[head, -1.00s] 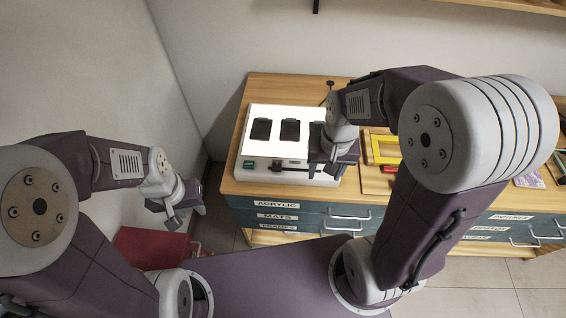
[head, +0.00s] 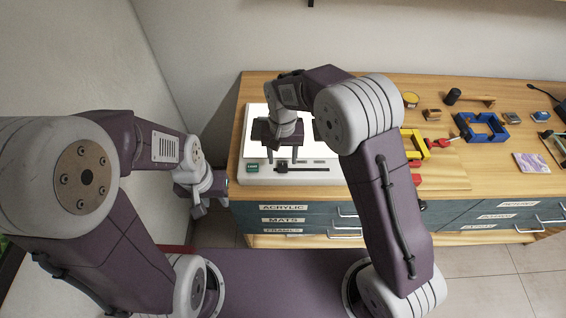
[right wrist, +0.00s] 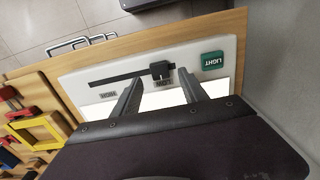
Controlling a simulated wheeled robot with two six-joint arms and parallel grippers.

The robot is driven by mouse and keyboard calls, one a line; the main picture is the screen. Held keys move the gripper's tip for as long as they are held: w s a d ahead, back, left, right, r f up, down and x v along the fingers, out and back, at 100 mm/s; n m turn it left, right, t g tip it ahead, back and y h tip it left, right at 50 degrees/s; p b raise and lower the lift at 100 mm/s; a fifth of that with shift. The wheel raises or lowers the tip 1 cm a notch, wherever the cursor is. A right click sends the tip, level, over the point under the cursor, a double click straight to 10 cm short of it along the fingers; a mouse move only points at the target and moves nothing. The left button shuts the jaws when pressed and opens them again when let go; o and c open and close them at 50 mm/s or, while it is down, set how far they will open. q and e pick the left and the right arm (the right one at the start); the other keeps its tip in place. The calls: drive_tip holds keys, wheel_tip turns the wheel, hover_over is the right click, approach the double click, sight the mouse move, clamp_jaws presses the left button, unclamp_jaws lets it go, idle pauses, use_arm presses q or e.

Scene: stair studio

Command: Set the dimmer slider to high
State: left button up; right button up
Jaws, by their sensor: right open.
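The dimmer slider is a dark slot (right wrist: 120,77) along the front of a white light box (head: 325,176), with a small black knob (right wrist: 162,70). In the right wrist view the knob sits near the slot's right end, by the label that seems to read LOW; the HIGH label (right wrist: 108,93) is near the other end. My right gripper (right wrist: 160,88) is open and empty, with its fingertips on either side of the knob in the picture, just short of it. In the head view my right gripper (head: 283,158) is over the box's front. My left gripper (head: 205,196) hangs left of the bench; its jaws are unclear.
A green LIGHT switch (right wrist: 212,60) is beside the slot's low end. The wooden bench (head: 385,88) carries a yellow clamp (head: 418,143), a blue clamp (head: 482,127) and other small items to the right. Labelled drawers (head: 283,219) are below the box.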

sight(283, 167)
drive_tip(key=shift+d+f, duration=0.1)
drive_tip(key=shift+f, duration=1.8)
clamp_jaws()
drive_tip(key=shift+r, duration=0.1)
